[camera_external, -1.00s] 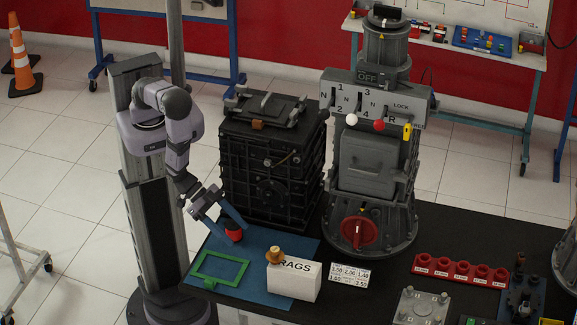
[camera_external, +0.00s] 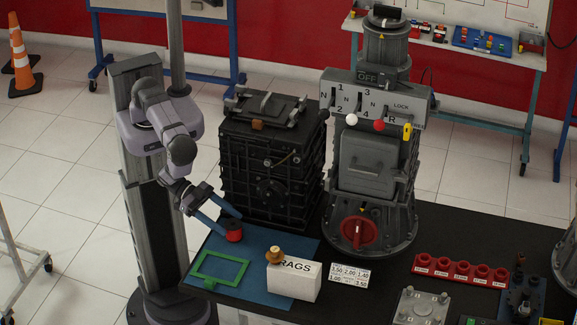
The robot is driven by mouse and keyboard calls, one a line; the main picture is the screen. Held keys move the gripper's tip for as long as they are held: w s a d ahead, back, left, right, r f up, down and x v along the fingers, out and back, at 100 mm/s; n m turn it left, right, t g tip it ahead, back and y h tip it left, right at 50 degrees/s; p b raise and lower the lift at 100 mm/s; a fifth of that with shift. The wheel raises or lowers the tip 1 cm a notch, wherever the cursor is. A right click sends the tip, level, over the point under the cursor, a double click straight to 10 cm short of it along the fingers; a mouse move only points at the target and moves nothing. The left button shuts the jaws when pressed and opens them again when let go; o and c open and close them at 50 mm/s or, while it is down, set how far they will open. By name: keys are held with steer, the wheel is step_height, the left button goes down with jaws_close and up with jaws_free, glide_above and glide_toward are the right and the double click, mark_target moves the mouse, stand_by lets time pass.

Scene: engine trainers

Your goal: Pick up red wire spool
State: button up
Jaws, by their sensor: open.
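The red wire spool (camera_external: 234,232) stands on the blue mat (camera_external: 262,286), near its far edge and in front of the black engine block. It has a dark top. My gripper (camera_external: 229,221) is open, with its blue fingers reaching down from the upper left to the spool. One fingertip is by the spool's top and the other by its left side. I cannot tell whether the fingers touch it.
The black engine block (camera_external: 270,165) stands close behind the red spool. A grey machine (camera_external: 370,200) with a red knob stands to the right.

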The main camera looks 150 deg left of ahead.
mark_target(240, 230)
steer(key=shift+b+x, duration=1)
steer(key=shift+x, duration=2.6)
steer(key=shift+w+d+r, duration=0.15)
steer(key=shift+r, duration=0.1)
steer(key=c, duration=1.1)
